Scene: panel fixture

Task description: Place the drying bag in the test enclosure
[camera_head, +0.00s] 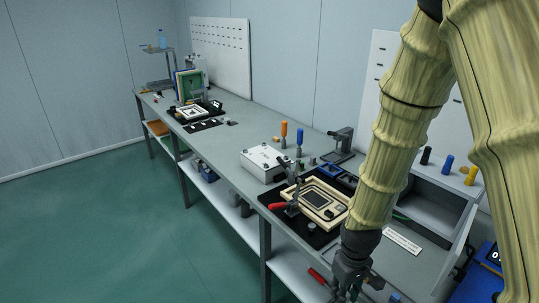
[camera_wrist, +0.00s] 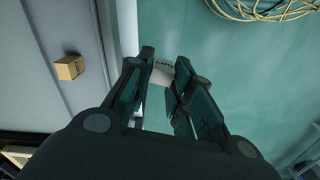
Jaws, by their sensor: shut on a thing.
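My gripper (camera_head: 352,278) hangs low at the front edge of the bench, in front of the cream-framed fixture. In the wrist view my gripper (camera_wrist: 160,80) is shut on a small white packet with dark letters, the drying bag (camera_wrist: 163,73), at its fingertips. The bag's lower part is hidden by the fingers. I cannot make the bag out in the head view. A pale grey box (camera_head: 265,162) with fittings on top stands mid-bench and looks like the test enclosure, though I cannot be sure. My gripper is apart from it, to its lower right.
The cream-framed fixture (camera_head: 318,199) with a red-handled clamp (camera_head: 278,206) sits on a black mat. Orange and blue-handled tools (camera_head: 299,134) stand behind the grey box. A grey bin (camera_head: 437,205) is at right. A tan box (camera_wrist: 70,67) and yellow cable (camera_wrist: 262,8) show in the wrist view.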

